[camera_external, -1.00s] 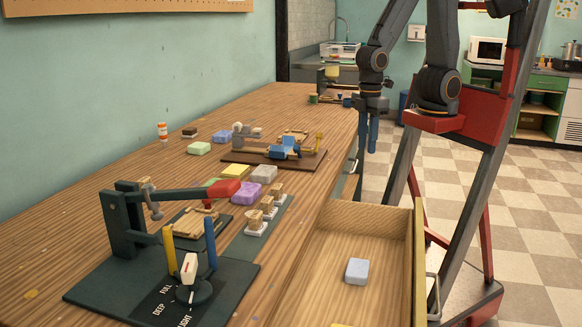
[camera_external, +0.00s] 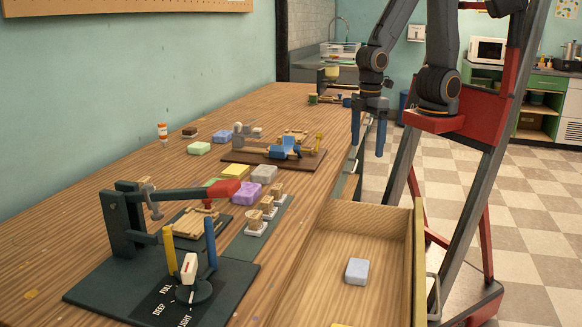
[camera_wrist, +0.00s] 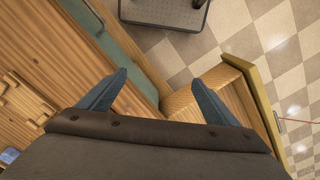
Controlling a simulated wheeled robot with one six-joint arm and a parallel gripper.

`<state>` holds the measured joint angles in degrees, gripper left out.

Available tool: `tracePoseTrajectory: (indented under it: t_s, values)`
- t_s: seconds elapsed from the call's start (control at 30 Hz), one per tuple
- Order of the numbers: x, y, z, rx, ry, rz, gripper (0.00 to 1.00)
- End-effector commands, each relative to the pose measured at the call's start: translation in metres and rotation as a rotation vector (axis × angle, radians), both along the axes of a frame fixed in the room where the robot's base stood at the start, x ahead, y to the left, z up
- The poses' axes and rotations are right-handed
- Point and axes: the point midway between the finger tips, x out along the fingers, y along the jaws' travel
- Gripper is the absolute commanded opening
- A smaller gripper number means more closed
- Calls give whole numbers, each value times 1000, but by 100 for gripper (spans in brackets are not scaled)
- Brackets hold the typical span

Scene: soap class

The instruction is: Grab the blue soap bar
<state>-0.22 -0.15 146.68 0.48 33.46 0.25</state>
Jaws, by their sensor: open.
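A pale blue soap bar (camera_external: 357,271) lies flat on the floor of the open wooden drawer (camera_external: 380,225) in the external view. Another bluish soap bar (camera_external: 222,136) lies on the bench top near the wall. My gripper (camera_external: 368,136) hangs with its blue fingers pointing down, behind and above the drawer's far end, beside the bench edge. It is open and empty, well apart from both bars. In the wrist view, the two fingers (camera_wrist: 158,88) are spread apart over the bench edge and the drawer's corner. The drawer bar does not show in the wrist view.
A stamping press (camera_external: 150,215) with a red-ended lever stands on the near bench. A second fixture (camera_external: 275,155) and several other soap bars, including a purple one (camera_external: 247,194), lie around it. The drawer's walls surround the bar; its floor is mostly clear.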

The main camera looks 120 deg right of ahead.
Motion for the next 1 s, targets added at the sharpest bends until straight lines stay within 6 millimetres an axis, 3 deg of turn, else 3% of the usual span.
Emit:
tracePoseTrajectory:
  t_s: [0.27, 0.87, 1.0]
  values:
    - [1, 0, 10, 0, -4, 0, 84]
    - [1, 0, 107, 0, -4, -1, 84]
    - [22, -11, 110, -7, -17, -38, 84]
